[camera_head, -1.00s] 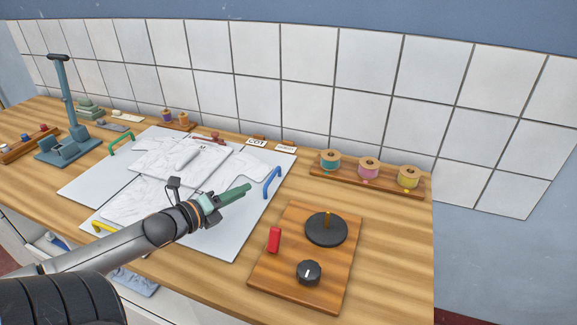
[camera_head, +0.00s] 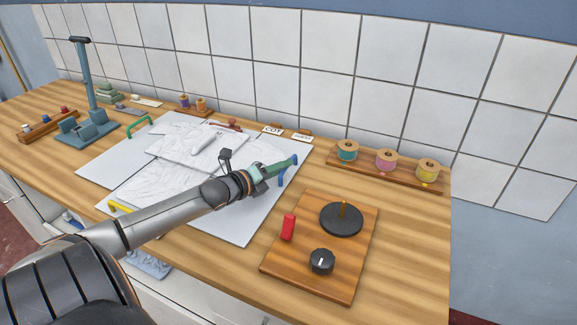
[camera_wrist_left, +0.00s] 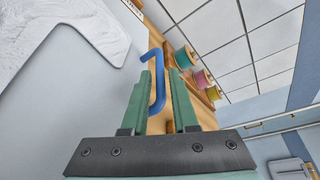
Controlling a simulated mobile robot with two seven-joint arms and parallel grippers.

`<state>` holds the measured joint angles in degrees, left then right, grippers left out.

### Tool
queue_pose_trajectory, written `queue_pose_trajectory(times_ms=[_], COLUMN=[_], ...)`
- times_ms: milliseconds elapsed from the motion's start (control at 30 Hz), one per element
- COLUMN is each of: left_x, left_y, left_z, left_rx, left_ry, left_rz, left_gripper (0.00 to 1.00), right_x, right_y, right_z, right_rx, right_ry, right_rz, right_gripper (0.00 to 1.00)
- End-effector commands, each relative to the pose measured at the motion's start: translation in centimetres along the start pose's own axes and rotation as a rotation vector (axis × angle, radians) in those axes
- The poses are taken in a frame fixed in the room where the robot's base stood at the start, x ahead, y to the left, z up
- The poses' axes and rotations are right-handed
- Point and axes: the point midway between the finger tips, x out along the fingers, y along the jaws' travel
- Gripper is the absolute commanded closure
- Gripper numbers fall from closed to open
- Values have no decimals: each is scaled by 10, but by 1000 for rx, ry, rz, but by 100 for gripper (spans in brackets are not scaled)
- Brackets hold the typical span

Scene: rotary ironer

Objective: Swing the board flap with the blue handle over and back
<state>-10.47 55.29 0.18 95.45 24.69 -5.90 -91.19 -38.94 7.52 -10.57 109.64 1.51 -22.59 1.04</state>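The blue handle (camera_head: 283,177) stands at the right edge of a pale board flap (camera_head: 237,224). My left gripper (camera_head: 280,168) is at the handle and partly hides it in the head view. In the left wrist view the blue handle (camera_wrist_left: 157,82) shows between the two green fingers of the gripper (camera_wrist_left: 161,85). The fingers are apart, with a gap around the bar. The flap (camera_wrist_left: 85,105) lies flat, with white cloth (camera_wrist_left: 60,32) beside it. My right gripper is in neither view.
A green handle (camera_head: 139,122) and a yellow handle (camera_head: 119,207) sit on other board edges. A wooden panel (camera_head: 318,272) with a red switch and black knob lies to the right. A thread-spool rack (camera_head: 405,181) stands behind, near the tiled wall.

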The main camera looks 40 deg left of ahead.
Motion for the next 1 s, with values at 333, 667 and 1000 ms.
queue_pose_trajectory(times_ms=[333,667,1000], left_x=[27,30,30], left_y=[0,0,0], left_z=[0,0,0], left_rx=[1,1,1], left_ry=[-1,0,0], left_rz=[0,0,0], left_gripper=[73,73,100], right_x=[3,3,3], right_y=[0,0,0], right_z=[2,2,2], right_rx=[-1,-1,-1], right_ry=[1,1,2], right_rz=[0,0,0], right_gripper=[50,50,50])
